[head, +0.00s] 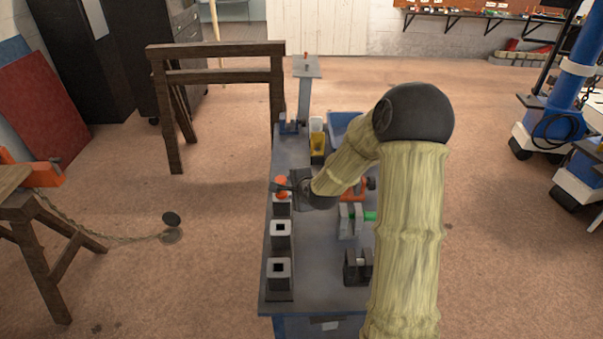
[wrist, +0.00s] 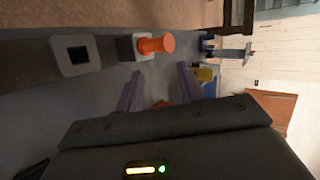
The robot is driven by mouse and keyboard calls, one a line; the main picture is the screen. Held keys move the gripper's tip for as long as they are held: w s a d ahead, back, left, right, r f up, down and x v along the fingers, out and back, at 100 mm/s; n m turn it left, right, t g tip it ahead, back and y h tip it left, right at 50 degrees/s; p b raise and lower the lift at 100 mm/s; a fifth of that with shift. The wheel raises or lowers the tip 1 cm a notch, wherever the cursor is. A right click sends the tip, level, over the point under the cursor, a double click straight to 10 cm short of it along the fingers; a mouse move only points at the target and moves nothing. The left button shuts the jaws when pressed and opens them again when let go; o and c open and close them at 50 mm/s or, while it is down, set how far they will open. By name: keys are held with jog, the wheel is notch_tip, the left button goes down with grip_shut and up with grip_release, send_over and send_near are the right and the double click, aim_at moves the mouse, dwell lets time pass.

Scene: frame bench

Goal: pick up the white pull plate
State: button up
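I cannot make out a white pull plate for certain in either view. A small pale piece (head: 352,262) shows at a dark bracket (head: 358,272) on the near right of the bench; it is too small to identify. My gripper (head: 283,187) is over the left side of the bench, close to an orange peg (head: 281,181). In the wrist view my gripper (wrist: 160,88) has its two purple-grey fingers apart, with nothing visibly held. The orange peg (wrist: 156,45) stands in a pale block (wrist: 128,46) beyond the fingertips.
The grey bench (head: 318,285) carries square-holed blocks (head: 280,228) along its left edge. A grey holder with a green part (head: 370,216), a yellow container (head: 317,143) and a blue bin (head: 343,124) stand on it. A wooden frame (head: 215,76) is behind left.

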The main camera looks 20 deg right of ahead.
jog(key=s+a+r+n+g, duration=0.1)
jog(key=s+n+g, duration=0.1)
jog(key=s+n, duration=0.4)
jog(key=s+a+r+n+g+h, duration=0.1)
jog(key=s+n+g, duration=0.2)
jog(key=s, duration=0.9)
jog(key=s+a+r+n+g, duration=0.1)
jog(key=s+r+n+g, duration=0.1)
jog(key=s+n, duration=0.7)
jog(key=shift+s+a+g, duration=0.2)
jog(key=shift+s+g, duration=0.05)
jog(key=shift+g, duration=0.35)
